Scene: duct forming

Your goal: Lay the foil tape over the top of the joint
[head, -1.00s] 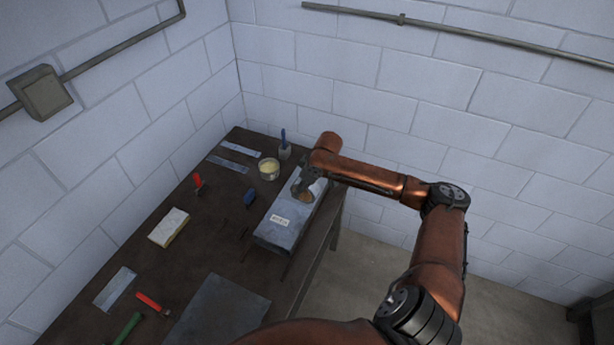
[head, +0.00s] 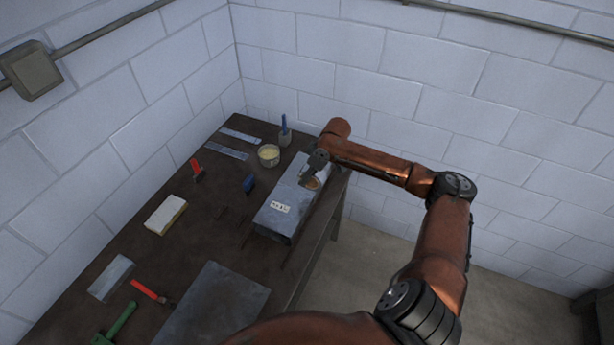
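A grey sheet-metal duct (head: 272,222) lies on the workbench, with a small white label (head: 280,207) on its top. A tan round patch (head: 313,184) shows on its far part; I cannot tell whether it is a tape roll or an opening. My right gripper (head: 306,179) is dark and points down just over that far part, beside the round patch. Its fingers are too small to tell if they are open, shut or touching the duct. Two silvery strips (head: 239,135) (head: 227,152) lie at the bench's far left; I cannot tell if they are foil tape. My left gripper is not in view.
On the dark workbench (head: 150,262) are a tub (head: 268,154), a blue-handled brush in a pot (head: 285,135), a blue block (head: 248,184), a sponge (head: 166,215), red-handled tools (head: 150,291) and a flat metal sheet (head: 218,308). A block wall stands behind.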

